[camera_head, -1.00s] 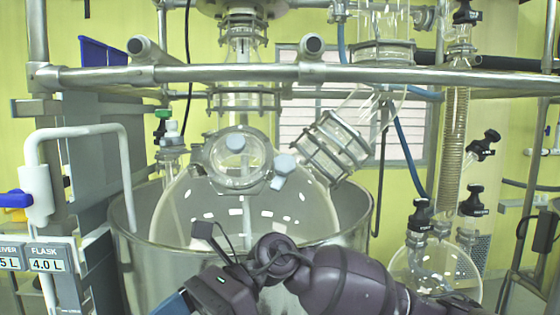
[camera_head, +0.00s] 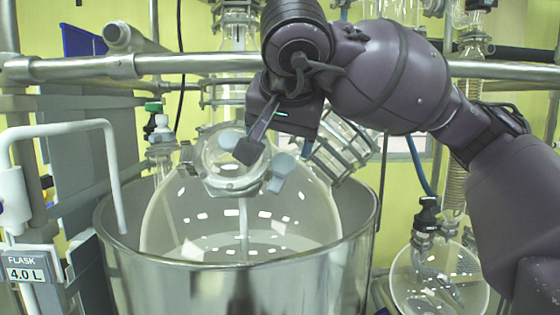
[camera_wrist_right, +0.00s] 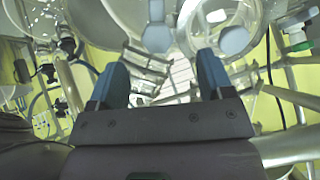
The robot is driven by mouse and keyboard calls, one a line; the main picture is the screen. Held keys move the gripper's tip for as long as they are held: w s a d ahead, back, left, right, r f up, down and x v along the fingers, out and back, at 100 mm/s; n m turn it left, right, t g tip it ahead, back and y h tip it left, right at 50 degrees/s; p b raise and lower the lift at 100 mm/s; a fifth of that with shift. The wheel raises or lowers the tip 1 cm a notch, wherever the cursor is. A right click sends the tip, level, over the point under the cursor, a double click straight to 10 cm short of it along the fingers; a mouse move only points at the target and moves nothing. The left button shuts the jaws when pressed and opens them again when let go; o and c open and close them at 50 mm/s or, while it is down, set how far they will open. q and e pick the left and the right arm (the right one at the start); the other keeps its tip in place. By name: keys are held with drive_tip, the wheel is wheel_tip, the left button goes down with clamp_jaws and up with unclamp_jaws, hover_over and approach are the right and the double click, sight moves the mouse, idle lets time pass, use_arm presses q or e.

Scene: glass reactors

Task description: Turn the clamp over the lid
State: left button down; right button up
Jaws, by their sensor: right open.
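The round lid (camera_head: 222,172) closes a port on the front of the large glass flask (camera_head: 300,215). The clamp shows as pale blue knobs at the lid's rim, one at the upper left (camera_head: 229,139) and one at the right (camera_head: 283,166). My right gripper (camera_head: 250,148) hangs in front of the lid, its fingertip overlapping it in the picture; I cannot tell whether it touches. In the right wrist view the right gripper (camera_wrist_right: 160,75) has its blue fingers wide apart with nothing between them. A pale blue knob (camera_wrist_right: 235,41) shows beyond the right finger there. My left gripper is out of view.
The flask sits in a wide metal bath (camera_head: 240,285). A metal rail (camera_head: 190,64) crosses above, behind my right arm. A flanged glass neck (camera_head: 335,145) is close right of the lid. A white tube handle (camera_head: 60,128) stands at left, a smaller flask (camera_head: 440,275) at right.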

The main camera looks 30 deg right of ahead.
sight(284, 161)
drive_tip(key=shift+w+d+f+h, duration=0.15)
drive_tip(key=shift+w+d+f, duration=0.25)
drive_tip(key=shift+w+d, duration=0.2)
drive_tip(key=shift+w+d+f+h, duration=0.15)
drive_tip(key=shift+w+d+f, duration=0.2)
drive_tip(key=shift+w+d, duration=0.25)
drive_tip(key=x, duration=0.3)
drive_tip(key=shift+w+f, duration=0.15)
drive_tip(key=shift+f, duration=0.05)
drive_tip(key=shift+x, duration=1.5)
drive_tip(key=shift+d+r, duration=0.1)
drive_tip(key=c, duration=0.9)
